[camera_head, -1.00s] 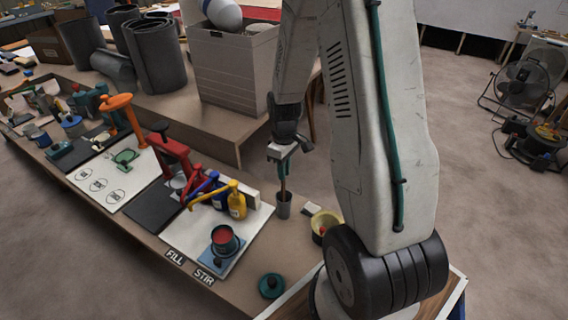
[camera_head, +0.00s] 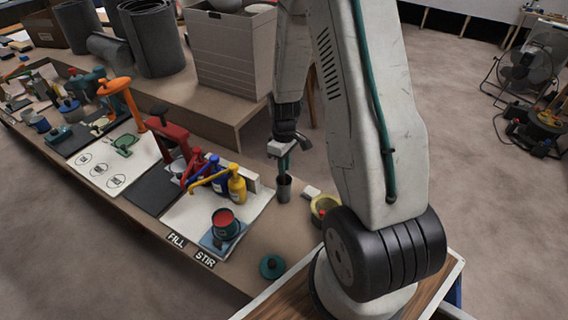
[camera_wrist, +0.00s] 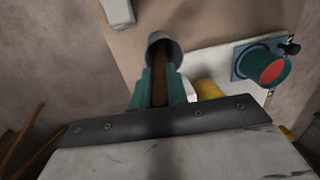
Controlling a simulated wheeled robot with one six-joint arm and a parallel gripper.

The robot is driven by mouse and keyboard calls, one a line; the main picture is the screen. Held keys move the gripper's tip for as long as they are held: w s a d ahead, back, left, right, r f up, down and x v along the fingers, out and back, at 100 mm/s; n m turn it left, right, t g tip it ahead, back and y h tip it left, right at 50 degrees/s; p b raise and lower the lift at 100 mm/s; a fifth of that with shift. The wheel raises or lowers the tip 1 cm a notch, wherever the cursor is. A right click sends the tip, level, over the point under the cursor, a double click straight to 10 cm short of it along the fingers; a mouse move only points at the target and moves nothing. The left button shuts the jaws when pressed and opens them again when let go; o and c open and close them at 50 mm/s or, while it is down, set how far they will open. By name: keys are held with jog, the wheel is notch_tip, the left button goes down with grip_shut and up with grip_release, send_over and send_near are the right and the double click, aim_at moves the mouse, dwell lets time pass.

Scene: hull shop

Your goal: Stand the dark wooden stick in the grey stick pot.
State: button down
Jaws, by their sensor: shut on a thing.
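The grey stick pot (camera_head: 284,190) stands on the bench, right of the white stir mat. It also shows in the wrist view (camera_wrist: 164,41). My gripper (camera_head: 284,163) is directly above the pot. Its green fingers are shut on the dark wooden stick (camera_wrist: 160,85), which lies between them in the wrist view (camera_wrist: 158,92). The stick's far end reaches into the pot's mouth; whether it touches the bottom is hidden. In the head view the stick is hidden by the fingers and the pot.
A small white block (camera_head: 311,192) and a yellow container (camera_head: 323,207) stand right of the pot. A yellow pump bottle (camera_head: 237,185) stands to its left. A red-filled can (camera_head: 224,222) sits on a blue plate. A green lid (camera_head: 272,267) lies in front.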

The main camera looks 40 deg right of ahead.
jog(key=c, duration=0.5)
grip_release()
dwell(0.5)
jog(key=shift+r, duration=5.05)
